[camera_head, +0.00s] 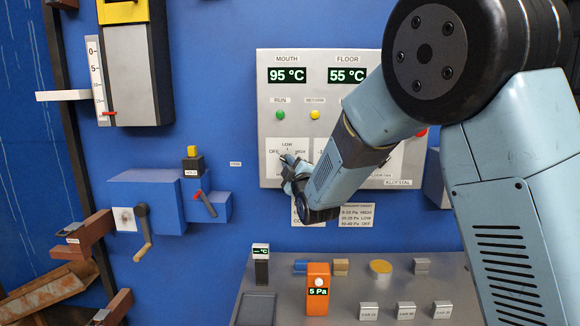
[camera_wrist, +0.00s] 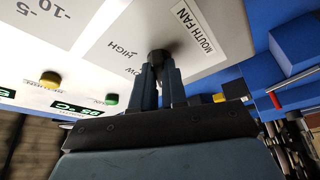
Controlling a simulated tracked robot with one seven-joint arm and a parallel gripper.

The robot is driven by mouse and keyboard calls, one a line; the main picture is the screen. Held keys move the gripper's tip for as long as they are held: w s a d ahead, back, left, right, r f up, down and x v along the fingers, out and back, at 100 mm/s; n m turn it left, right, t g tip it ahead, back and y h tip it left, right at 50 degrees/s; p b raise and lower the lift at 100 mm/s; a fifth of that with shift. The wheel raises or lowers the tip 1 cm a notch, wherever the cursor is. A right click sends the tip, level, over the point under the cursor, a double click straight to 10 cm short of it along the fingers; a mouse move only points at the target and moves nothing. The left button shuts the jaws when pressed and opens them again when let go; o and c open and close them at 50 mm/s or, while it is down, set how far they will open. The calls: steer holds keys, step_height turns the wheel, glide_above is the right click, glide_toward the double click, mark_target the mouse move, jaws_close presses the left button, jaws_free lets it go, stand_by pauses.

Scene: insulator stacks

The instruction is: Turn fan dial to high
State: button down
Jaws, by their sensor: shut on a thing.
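The fan dial is a small dark knob on the grey control panel (camera_head: 325,70). In the wrist view the dial (camera_wrist: 158,56) sits between my two fingertips, beside the printed words HIGH, LOW and MOUTH FAN. My gripper (camera_wrist: 158,70) is shut on the dial. Which mark the dial points to is hidden by the fingers.
The panel carries a green RUN button (camera_head: 280,115), a yellow RETURN button (camera_head: 314,114) and two temperature displays. Left of it is a blue box with a crank (camera_head: 143,230). Below, a grey desk (camera_head: 345,290) holds an orange 5 Pa meter (camera_head: 317,290).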

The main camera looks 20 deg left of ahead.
steer(key=m+t+h, duration=0.1)
steer(key=m+h, duration=0.3)
steer(key=m, duration=0.6)
steer(key=a+m+t+h, duration=0.1)
steer(key=m+h, duration=0.3)
steer(key=m, duration=0.7)
steer(key=m+t+h, duration=0.1)
steer(key=m+h, duration=0.4)
steer(key=m, duration=0.6)
steer(key=shift+s+a+f, duration=0.15)
steer(key=shift+a+f, duration=0.05)
steer(key=shift+a, duration=0.1)
steer(key=shift+m, duration=0.4)
steer(key=c, duration=1.2)
jaws_free()
steer(key=shift+o, duration=0.2)
steer(key=shift+a+r, duration=0.1)
steer(key=shift+s, duration=0.15)
